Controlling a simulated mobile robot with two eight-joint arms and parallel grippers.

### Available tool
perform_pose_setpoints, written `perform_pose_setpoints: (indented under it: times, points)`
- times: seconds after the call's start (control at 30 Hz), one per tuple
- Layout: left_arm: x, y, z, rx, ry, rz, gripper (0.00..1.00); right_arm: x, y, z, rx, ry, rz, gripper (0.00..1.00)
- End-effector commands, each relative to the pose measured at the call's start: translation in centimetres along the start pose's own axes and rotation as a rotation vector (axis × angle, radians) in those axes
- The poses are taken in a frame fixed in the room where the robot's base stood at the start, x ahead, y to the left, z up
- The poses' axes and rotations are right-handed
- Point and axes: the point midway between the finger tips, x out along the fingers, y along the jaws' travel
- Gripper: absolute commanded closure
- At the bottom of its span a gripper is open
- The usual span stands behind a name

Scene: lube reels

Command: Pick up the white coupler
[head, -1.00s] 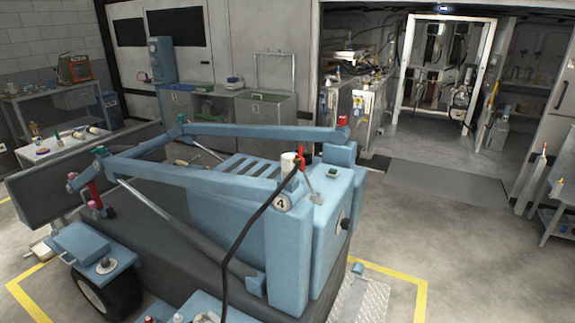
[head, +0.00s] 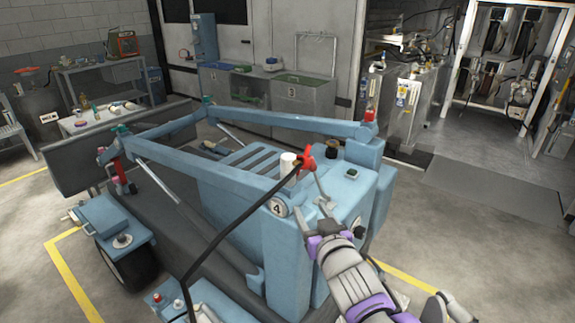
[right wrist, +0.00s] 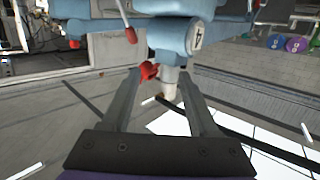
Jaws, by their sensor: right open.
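The white coupler (head: 288,163) is a short upright white cylinder on top of the blue machine, at the end of a black hose (head: 231,222). A red piece (head: 306,162) is close to its right. My right gripper (head: 321,210) is in front of the machine's top, lower right of the coupler and apart from it. In the right wrist view, where the machine looks upside down, the open fingers (right wrist: 161,75) point toward the white coupler (right wrist: 169,88) and the red piece (right wrist: 148,71). Nothing is held. My left gripper is out of view.
The blue machine (head: 289,245) fills the middle, with long lift arms (head: 290,123) and a number 4 label beside the coupler. A grey lever (head: 320,186) rises near my right gripper. Benches and bins (head: 300,88) stand behind. Open floor (head: 480,235) lies to the right.

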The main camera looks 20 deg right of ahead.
Motion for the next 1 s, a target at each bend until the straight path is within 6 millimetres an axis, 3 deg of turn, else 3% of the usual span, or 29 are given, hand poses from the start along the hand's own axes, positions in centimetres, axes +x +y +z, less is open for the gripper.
perform_pose_setpoints:
  times: [0.1,0.2,0.5,0.77,1.0]
  points:
    - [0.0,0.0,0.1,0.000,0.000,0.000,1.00,1.1,-0.9,-3.3,0.000,0.107,-0.045,0.40]
    - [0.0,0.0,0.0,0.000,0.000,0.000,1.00,1.6,-1.3,-4.5,0.000,0.144,-0.064,0.40]
    - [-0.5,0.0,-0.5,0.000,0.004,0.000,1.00,5.6,-1.6,-5.3,0.000,0.149,-0.067,0.40]
    - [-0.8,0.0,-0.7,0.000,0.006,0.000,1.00,7.4,-1.8,-5.5,0.000,0.147,-0.067,0.40]
    - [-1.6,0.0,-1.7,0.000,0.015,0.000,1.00,10.6,-2.3,-6.0,0.000,0.148,-0.066,0.40]
